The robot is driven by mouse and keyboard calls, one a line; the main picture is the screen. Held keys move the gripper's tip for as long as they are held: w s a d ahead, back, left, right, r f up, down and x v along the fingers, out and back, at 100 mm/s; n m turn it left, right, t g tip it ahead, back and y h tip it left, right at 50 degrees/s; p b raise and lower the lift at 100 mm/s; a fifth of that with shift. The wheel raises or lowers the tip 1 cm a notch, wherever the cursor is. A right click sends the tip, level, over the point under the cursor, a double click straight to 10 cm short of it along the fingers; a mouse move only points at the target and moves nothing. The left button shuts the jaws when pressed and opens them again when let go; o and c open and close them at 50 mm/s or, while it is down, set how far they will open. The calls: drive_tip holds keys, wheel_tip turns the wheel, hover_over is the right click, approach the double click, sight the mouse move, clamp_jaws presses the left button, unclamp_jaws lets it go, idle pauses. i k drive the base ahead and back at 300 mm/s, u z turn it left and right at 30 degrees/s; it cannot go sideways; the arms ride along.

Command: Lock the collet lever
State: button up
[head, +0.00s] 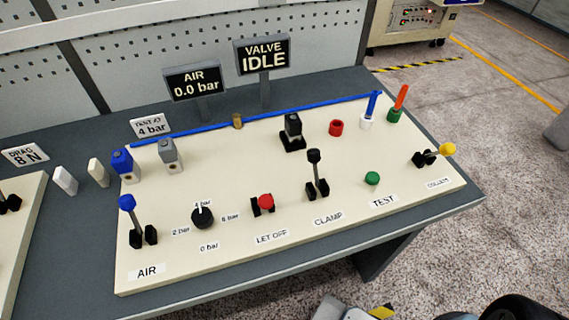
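The collet lever (434,154) is at the right end of the cream panel (330,238), above the label COLLET (438,183). It has a yellow ball knob (448,150) and a short shaft in a black bracket (421,160). The lever lies over to the right, nearly flat, with its knob close to the panel's right edge. Nothing touches it. I cannot make out my gripper's fingers in the head view.
The clamp lever (314,170) stands upright left of the green test button (372,178). The valve sign (264,56) reads IDLE; the air sign (195,82) reads 0.0 bar. Open floor lies right of the bench.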

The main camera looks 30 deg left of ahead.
sight(447, 149)
drive_tip(key=u, duration=3.15)
drive_tip(key=k, duration=0.95)
drive_tip(key=z, duration=0.8)
drive_tip(key=i, duration=0.95)
drive_tip(key=z, duration=0.1)
